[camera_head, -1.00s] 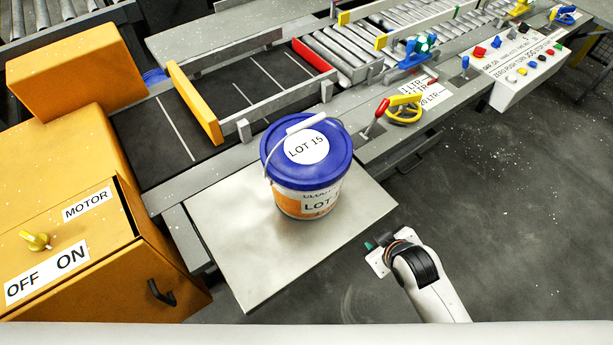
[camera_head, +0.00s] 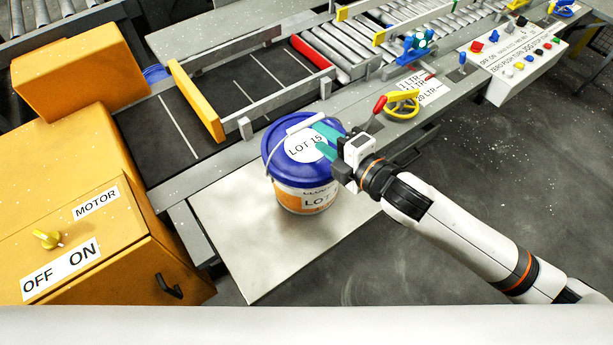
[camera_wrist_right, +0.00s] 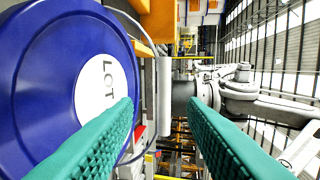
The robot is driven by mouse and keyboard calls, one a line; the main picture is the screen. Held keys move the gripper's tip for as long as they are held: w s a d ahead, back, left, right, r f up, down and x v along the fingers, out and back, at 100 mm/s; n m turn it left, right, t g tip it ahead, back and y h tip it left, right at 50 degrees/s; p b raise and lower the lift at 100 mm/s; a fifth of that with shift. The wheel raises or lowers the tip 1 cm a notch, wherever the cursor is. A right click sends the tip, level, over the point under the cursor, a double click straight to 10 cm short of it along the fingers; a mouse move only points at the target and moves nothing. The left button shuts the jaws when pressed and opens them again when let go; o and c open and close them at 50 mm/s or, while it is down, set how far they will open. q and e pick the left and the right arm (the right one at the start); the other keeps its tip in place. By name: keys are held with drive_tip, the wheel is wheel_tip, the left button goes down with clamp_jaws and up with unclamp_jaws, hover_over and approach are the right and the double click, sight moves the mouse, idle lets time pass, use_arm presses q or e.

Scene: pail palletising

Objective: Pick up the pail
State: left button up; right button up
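The pail (camera_head: 304,197) is white and orange with a blue lid marked LOT 15. It stands upright on the bare metal plate (camera_head: 250,245) beside the conveyor. Its wire handle has a white grip (camera_head: 303,124), which lies over the far side of the lid. My right gripper (camera_head: 325,141) is over the right part of the lid, its teal fingers apart and pointing toward the handle. In the right wrist view, the white grip (camera_wrist_right: 165,96) shows between the open fingers (camera_wrist_right: 160,115), beyond their tips. The blue lid (camera_wrist_right: 40,75) fills the left side there. My left gripper is out of view.
A yellow hand wheel (camera_head: 401,105) and a red-tipped lever (camera_head: 379,104) stand close behind my right gripper. An orange motor cabinet (camera_head: 110,235) is at the left. A low metal rail (camera_head: 280,104) runs along the conveyor behind the pail. The plate's front is clear.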

sight(307, 124)
drive_tip(key=x, duration=0.3)
drive_tip(key=shift+w+a+p, duration=0.1)
drive_tip(key=shift+a+p, duration=0.05)
drive_tip(key=shift+p, duration=0.15)
drive_tip(key=p+x, duration=0.1)
drive_tip(key=x, duration=0.1)
drive_tip(key=p+x, duration=0.1)
drive_tip(key=x, duration=0.1)
drive_tip(key=shift+w+a+r, duration=0.15)
drive_tip(key=shift+w, duration=0.25)
drive_tip(key=shift+w+a, duration=0.15)
drive_tip(key=shift+a, duration=0.05)
drive_tip(key=shift+d, duration=0.1)
drive_tip(key=shift+c, duration=0.8)
clamp_jaws()
drive_tip(key=shift+r, duration=0.1)
